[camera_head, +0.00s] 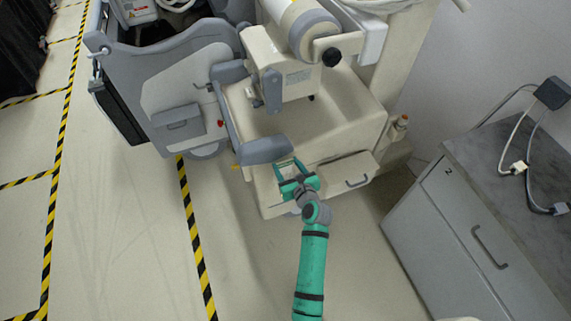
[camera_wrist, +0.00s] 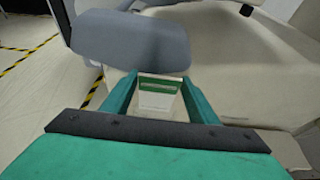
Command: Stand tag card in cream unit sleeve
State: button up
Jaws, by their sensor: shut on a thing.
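My gripper (camera_head: 286,164) is at the front of the cream unit (camera_head: 340,117), just below the end of its grey padded arm. In the wrist view, my gripper's green fingers (camera_wrist: 161,80) are closed on the tag card (camera_wrist: 160,85), which is pale with a green band across it. The card's far edge shows between the fingertips, close to the unit's cream front. I cannot make out the sleeve for certain, nor whether the card touches it. The grey pad (camera_wrist: 130,42) is just beyond the fingertips.
A drawer with a dark handle (camera_head: 357,181) is in the cream unit's front, right of my gripper. A grey cabinet (camera_head: 455,235) with cables on top stands at the right. A grey-sided machine (camera_head: 185,95) stands left. Open floor with striped tape lies at the lower left.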

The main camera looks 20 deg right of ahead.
jog(key=shift+d+f, duration=0.1)
jog(key=shift+d, duration=0.15)
jog(key=shift+w+a, duration=0.15)
jog(key=o, duration=1.4)
jog(key=shift+a, duration=0.15)
jog(key=shift+s+d, duration=0.2)
jog(key=shift+s, duration=0.45)
jog(key=v, duration=0.9)
jog(key=shift+s+a+r, duration=0.2)
jog(key=shift+s+r, duration=0.05)
jog(key=shift+r, duration=0.1)
